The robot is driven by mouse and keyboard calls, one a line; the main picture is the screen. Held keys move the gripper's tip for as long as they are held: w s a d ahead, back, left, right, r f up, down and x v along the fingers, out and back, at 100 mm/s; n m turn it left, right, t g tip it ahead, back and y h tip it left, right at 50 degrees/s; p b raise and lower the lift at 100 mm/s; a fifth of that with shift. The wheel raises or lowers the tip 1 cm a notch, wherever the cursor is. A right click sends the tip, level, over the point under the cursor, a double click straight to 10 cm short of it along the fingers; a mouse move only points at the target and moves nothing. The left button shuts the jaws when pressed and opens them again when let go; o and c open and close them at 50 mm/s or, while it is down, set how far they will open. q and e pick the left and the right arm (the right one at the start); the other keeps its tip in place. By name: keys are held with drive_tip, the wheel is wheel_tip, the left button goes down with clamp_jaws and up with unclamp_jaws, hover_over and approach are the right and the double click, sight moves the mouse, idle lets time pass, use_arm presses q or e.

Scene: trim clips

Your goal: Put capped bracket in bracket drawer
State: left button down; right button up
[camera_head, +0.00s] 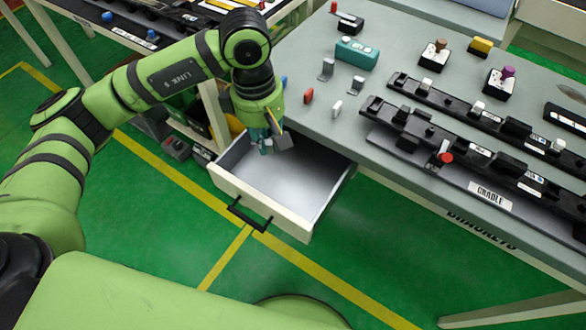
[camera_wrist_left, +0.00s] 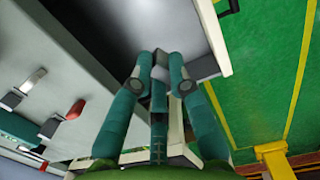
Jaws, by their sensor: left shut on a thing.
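The bracket drawer (camera_head: 262,202) is pulled out from under the table, its pale floor looking bare in the head view. My left gripper (camera_head: 267,143) is over the drawer's back part, near the table edge. It is shut on a grey bracket (camera_head: 283,141), which sits at the fingertips above the drawer floor. I cannot make out a cap on the bracket. My right gripper is not in view.
A long black cradle rail (camera_head: 430,135) lies to the right. Green floor is clear before the drawer.

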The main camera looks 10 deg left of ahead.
use_arm(q)
wheel_tip(320, 180, down, 4)
drive_tip(key=w+d+r+n+b, duration=0.1)
drive_tip(key=d+n+b, duration=0.1)
drive_tip(key=n, duration=0.6)
drive_tip(key=n+y, duration=0.1)
drive_tip(key=n, duration=0.4)
hover_over(286, 183)
drive_tip(key=shift+t, duration=0.3)
drive_tip(key=f, duration=1.1)
drive_tip(key=shift+s+d+f, duration=0.1)
drive_tip(key=shift+s+f, duration=0.05)
drive_tip(key=shift+s, duration=0.05)
drive_tip(key=shift+w+f, duration=0.1)
drive_tip(key=shift+f, duration=0.3)
drive_tip(key=shift+f, duration=0.2)
drive_tip(key=c, duration=1.2)
unclamp_jaws()
